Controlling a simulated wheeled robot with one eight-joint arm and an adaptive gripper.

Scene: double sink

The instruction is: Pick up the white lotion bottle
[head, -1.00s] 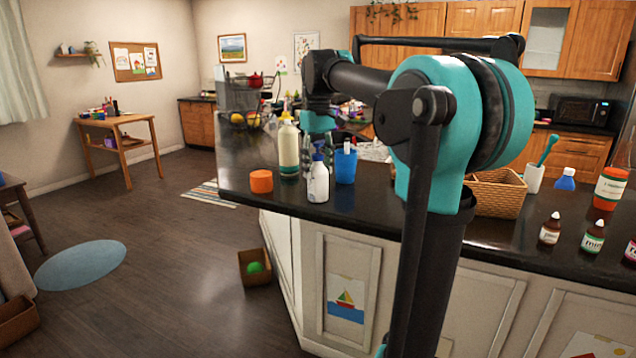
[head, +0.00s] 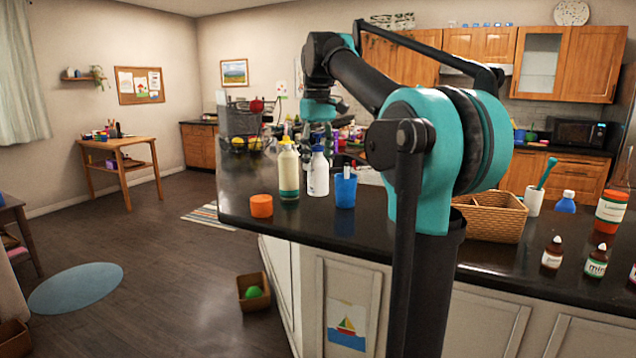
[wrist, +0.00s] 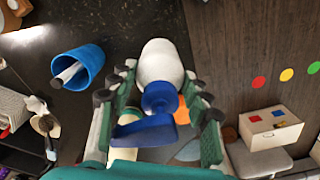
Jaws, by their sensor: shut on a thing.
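The white lotion bottle (head: 318,175), with its blue top, is upright and raised above the dark counter in the head view. It stands between the cream bottle (head: 288,172) and the blue cup (head: 345,190) in the picture. In the wrist view its white body (wrist: 160,62) and blue pump top (wrist: 158,100) lie between my green fingers. My gripper (wrist: 160,95) is shut on the bottle from above. In the head view my gripper (head: 318,138) is partly hidden behind the bottle tops.
An orange lid-like piece (head: 261,205) sits near the counter's front left edge. A wicker basket (head: 490,216) and several small bottles stand to the right. The blue cup also shows left of my fingers in the wrist view (wrist: 80,66). The floor at left is largely open.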

